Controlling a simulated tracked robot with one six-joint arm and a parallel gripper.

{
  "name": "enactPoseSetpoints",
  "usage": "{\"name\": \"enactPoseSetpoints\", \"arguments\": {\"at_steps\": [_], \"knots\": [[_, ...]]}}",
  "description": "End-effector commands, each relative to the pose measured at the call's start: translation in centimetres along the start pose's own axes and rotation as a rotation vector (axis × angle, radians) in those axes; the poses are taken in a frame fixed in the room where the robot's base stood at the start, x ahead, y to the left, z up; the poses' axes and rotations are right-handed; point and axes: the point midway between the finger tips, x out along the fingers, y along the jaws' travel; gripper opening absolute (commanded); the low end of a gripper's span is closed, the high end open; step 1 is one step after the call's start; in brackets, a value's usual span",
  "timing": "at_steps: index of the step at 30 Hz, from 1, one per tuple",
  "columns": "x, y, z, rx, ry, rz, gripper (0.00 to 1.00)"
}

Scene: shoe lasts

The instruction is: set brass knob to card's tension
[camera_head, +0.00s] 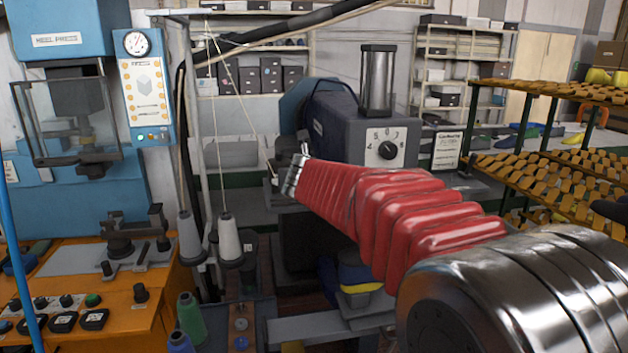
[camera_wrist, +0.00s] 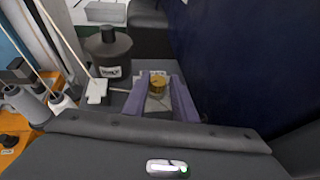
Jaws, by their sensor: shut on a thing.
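In the wrist view the two purple fingers of my gripper (camera_wrist: 158,80) are shut on the brass knob (camera_wrist: 158,87), a small round gold-coloured piece between them. Its pointer or markings cannot be made out. In the head view my red-sleeved arm reaches left to the grey machine (camera_head: 345,135), and the brass knob is hidden there. The machine's front has a black dial (camera_head: 387,150) with a white pointer and numbers around it. A white printed card (camera_head: 446,151) stands right of the machine; its text is too small to read, so its tension value cannot be told.
Thread cones (camera_head: 229,238) stand left of the machine. A dark labelled bottle (camera_wrist: 109,52) is close to the left of my gripper in the wrist view. The orange bench (camera_head: 150,315) is at left, and racks of shoe lasts (camera_head: 550,165) are at right.

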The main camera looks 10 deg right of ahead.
Motion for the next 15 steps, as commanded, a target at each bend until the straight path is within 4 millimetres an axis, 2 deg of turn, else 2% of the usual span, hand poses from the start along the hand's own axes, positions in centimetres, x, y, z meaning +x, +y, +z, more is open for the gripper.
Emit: {"name": "enactPoseSetpoints", "arguments": {"at_steps": [1, 15], "knots": [[-0.03, -0.38, -0.03, 0.002, 0.003, -0.022, 0.00], [-0.14, 0.61, -0.16, 0.035, 0.003, -0.109, 0.00]]}}
